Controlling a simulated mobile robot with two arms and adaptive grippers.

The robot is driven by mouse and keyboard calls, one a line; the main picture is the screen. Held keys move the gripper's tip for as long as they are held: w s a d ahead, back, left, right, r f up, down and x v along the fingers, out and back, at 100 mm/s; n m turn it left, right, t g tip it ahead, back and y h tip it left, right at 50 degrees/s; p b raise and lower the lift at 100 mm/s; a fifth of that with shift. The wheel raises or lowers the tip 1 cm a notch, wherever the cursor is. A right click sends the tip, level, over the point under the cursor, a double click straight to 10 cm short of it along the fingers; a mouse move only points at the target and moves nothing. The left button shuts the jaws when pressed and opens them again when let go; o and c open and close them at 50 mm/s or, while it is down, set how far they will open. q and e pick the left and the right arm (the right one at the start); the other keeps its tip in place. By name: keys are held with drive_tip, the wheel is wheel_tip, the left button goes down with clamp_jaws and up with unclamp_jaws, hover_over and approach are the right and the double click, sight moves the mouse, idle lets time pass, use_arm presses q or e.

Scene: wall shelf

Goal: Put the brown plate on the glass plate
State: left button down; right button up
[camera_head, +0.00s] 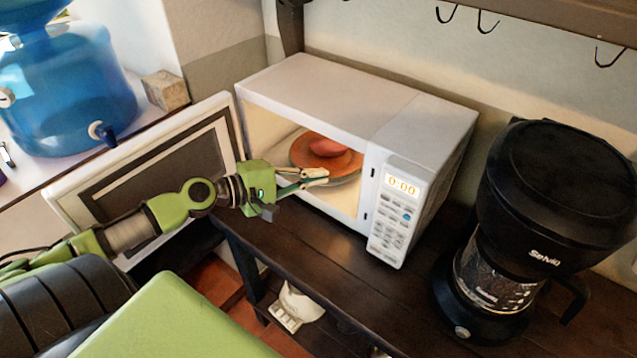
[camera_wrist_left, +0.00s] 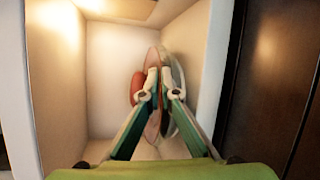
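The brown plate (camera_head: 303,154) is inside the open microwave, with a reddish rounded food item (camera_head: 327,146) on top of it. The glass plate (camera_head: 346,180) shows as a pale rim just under and around the brown plate. Whether the two plates touch cannot be told. My left gripper (camera_head: 314,177) reaches in through the microwave's opening at the plate's front edge. In the left wrist view its fingers (camera_wrist_left: 159,85) are drawn close together on either side of the brown plate's rim, with the glass plate (camera_wrist_left: 180,75) just to the right. My right gripper is not in view.
The white microwave (camera_head: 325,92) stands on a dark wooden counter (camera_head: 330,270), its door (camera_head: 160,165) swung open to the left beside my left arm. A black coffee maker (camera_head: 550,210) stands at the right. A blue water jug (camera_head: 65,90) is at the upper left.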

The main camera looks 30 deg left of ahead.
use_arm(q)
drive_tip(key=shift+s+f, duration=0.1)
drive_tip(key=shift+s, duration=0.05)
drive_tip(key=c, duration=2.3)
unclamp_jaws()
drive_tip(key=shift+s+a, duration=0.1)
drive_tip(key=shift+f, duration=0.1)
drive_tip(key=shift+s+a, duration=0.2)
drive_tip(key=shift+s, duration=0.25)
drive_tip(key=shift+r+b+v, duration=0.15)
drive_tip(key=shift+b+v, duration=0.1)
drive_tip(key=shift+v, duration=1.4)
drive_tip(key=shift+r+b+v, duration=0.15)
drive_tip(key=shift+b+v, duration=0.05)
drive_tip(key=shift+v, duration=1.4)
drive_tip(key=shift+w, duration=0.1)
